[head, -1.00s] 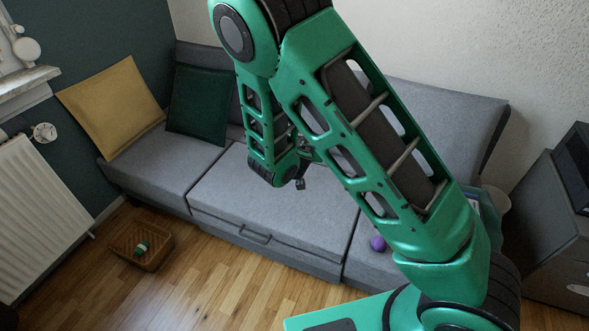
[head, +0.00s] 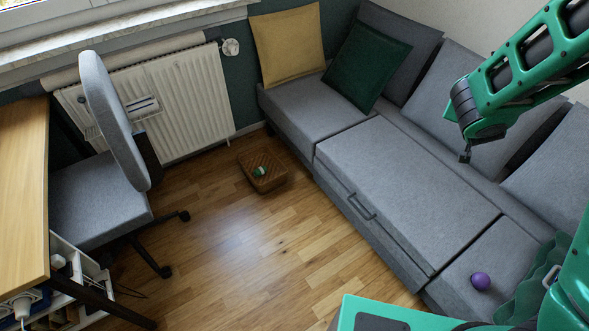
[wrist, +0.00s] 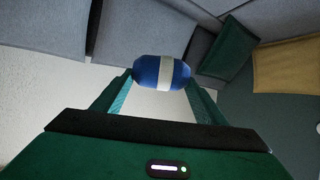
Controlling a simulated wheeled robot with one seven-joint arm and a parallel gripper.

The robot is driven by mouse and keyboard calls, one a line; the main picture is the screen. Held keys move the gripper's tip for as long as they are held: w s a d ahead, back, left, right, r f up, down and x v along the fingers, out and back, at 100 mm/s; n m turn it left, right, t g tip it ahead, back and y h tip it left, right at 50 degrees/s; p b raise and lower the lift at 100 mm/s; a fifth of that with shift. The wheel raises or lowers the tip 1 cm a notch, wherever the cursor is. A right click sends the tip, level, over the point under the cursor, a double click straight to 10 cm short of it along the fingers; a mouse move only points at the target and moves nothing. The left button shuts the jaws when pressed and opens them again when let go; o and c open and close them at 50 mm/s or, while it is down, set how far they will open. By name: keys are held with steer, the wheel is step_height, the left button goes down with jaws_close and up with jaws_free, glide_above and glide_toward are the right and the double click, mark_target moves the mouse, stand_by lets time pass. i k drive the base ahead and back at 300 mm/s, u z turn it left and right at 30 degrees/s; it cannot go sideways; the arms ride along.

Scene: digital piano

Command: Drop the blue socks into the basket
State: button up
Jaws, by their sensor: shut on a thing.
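The blue socks (wrist: 147,71) are a rolled blue bundle with a white band, seen in the wrist view. My gripper (wrist: 161,84) is shut on them, one finger at each end of the bundle. In the head view my arm reaches in at the upper right over the sofa, and the socks cannot be made out there. The brown woven basket (head: 270,185) stands on the wooden floor near the sofa's left end, well to the left of my arm. A small green and white item (head: 260,172) lies inside it.
The grey sofa (head: 400,185) runs along the right, with a yellow cushion (head: 288,45), a green cushion (head: 366,64) and a purple ball (head: 481,282). A radiator (head: 180,97), desk chair (head: 95,200) and desk (head: 22,190) are at left. The floor around the basket is clear.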

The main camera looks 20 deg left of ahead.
mark_target(259, 161)
steer(key=u, duration=1.05)
